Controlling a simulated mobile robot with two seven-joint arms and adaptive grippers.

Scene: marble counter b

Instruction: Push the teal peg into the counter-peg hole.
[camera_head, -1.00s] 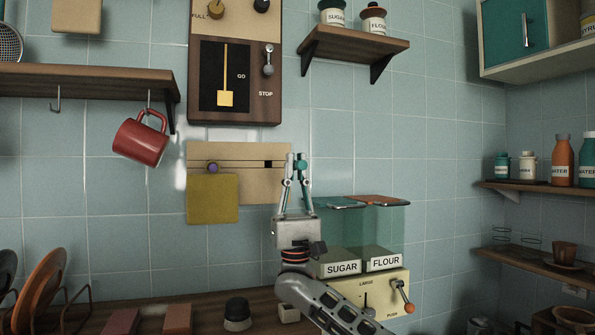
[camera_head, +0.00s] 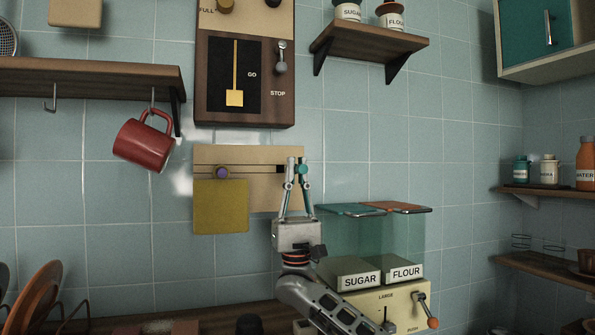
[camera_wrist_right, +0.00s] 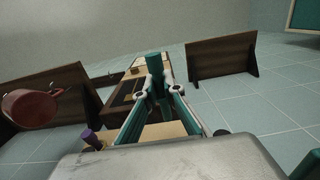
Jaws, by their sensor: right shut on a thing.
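A beige panel (camera_head: 262,190) on the tiled wall has a dark slot line, a purple peg (camera_head: 222,172) at its left and a dark square hole (camera_head: 281,169) near its right end. The teal peg (camera_head: 303,169) shows at my right gripper's fingertips (camera_head: 296,166), just right of the hole and apart from it. In the right wrist view the teal peg (camera_wrist_right: 155,66) stands between the fingertips (camera_wrist_right: 156,92), which are shut on it. The purple peg also shows there (camera_wrist_right: 92,138). Whether the peg touches the panel, I cannot tell. My left gripper is not in view.
A mustard square plate (camera_head: 221,207) covers the panel's lower left. A wooden box with a slider (camera_head: 245,65) is above. Clear sugar and flour bins (camera_head: 372,245) stand close right of my right gripper. A red mug (camera_head: 144,143) hangs at the left.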

